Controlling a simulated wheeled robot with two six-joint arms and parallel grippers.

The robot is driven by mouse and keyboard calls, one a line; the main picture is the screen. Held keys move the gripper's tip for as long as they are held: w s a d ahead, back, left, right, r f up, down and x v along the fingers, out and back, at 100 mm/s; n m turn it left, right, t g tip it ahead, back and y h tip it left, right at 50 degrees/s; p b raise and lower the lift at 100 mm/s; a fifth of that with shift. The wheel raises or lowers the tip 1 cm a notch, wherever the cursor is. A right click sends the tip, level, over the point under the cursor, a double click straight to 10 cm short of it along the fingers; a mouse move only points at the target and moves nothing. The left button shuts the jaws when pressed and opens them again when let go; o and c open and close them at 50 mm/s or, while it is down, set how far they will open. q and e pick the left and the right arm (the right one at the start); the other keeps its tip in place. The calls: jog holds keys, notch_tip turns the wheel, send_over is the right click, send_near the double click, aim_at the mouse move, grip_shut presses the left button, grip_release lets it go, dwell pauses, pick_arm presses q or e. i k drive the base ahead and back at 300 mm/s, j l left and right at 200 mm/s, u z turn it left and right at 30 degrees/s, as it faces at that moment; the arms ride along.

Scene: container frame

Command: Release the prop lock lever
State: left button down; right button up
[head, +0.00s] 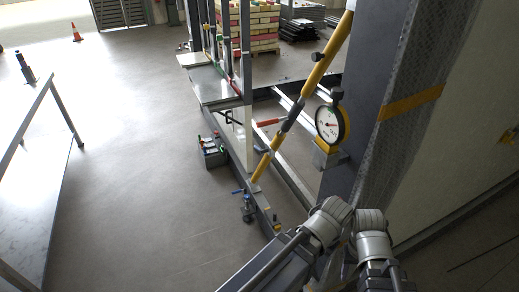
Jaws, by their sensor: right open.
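A yellow prop (314,76) runs diagonally from the upper right down to the floor-level rail of the frame. A dark collar (291,117) sits around its middle. A lever with a red handle (268,122) sticks out to the left of the collar, roughly level; I take it to be the prop lock lever. My right gripper (340,258) is low in the picture, beneath my grey wrist joints, well below and right of the lever and apart from it. It is open, and its fingertips are largely hidden. My left gripper is not in view.
A round dial gauge (330,124) stands just right of the prop, beside a thick dark post (362,100). A small blue-handled fitting (247,205) is near the prop's foot. A box (212,151) lies left of the frame. The floor left of it is clear up to a table (35,190).

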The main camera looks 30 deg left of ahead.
aim_at(261, 151)
jog(key=i+j, duration=0.1)
jog(key=j, duration=1.3)
jog(key=i+z, duration=0.05)
jog(key=i, duration=0.05)
